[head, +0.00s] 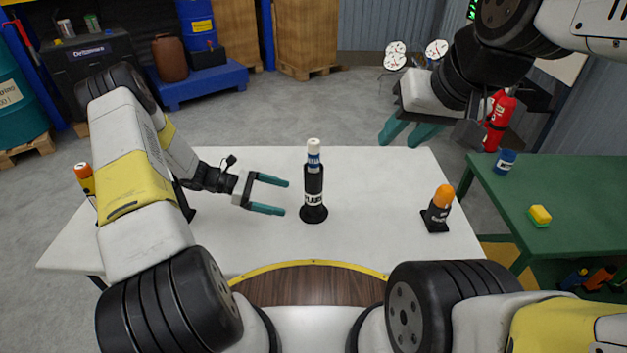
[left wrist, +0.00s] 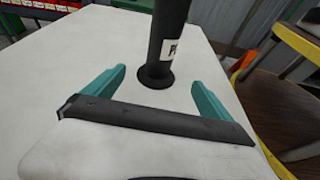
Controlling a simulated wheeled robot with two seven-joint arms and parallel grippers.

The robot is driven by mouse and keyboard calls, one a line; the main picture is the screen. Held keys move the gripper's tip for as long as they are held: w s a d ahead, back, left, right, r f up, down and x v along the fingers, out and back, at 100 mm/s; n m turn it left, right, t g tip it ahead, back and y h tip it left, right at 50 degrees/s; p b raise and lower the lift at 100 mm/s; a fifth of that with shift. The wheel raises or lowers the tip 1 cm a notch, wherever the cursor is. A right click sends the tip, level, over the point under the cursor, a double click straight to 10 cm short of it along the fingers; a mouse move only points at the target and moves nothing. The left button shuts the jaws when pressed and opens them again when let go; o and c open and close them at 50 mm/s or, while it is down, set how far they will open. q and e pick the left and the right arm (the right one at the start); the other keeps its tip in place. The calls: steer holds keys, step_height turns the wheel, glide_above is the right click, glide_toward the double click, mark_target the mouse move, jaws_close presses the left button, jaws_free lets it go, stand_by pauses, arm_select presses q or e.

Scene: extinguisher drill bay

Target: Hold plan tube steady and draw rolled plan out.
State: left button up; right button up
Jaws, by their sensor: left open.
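The plan tube (head: 313,190) is black with a white label and stands upright on a round base at the middle of the white table. The rolled plan (head: 313,153), white with a blue band, sticks up out of its top. My left gripper (head: 287,197) is open, just left of the tube, its teal fingers pointing at it. In the left wrist view the tube (left wrist: 168,40) stands beyond and between the open fingers (left wrist: 160,88), not held. My right gripper (head: 408,135) is raised at the table's back right, apart from the tube, fingers spread and empty.
An orange-topped item in a black holder (head: 437,212) stands on the white table (head: 380,175) to the right. Another orange-topped item (head: 85,178) is at the far left. A green table (head: 560,200) at right carries a blue cup (head: 505,161) and a yellow block (head: 540,215).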

mark_target(310, 205)
arm_select(q)
steer(key=shift+d+f+n, duration=0.15)
steer(key=shift+f+n, duration=0.15)
steer(key=shift+f, duration=0.25)
steer(key=x, duration=0.9)
steer(key=shift+w+d, duration=0.1)
steer(key=shift+d, duration=0.3)
steer(key=c, duration=1.5)
steer(key=shift+o, duration=0.2)
arm_select(e)
steer(key=shift+o, duration=0.4)
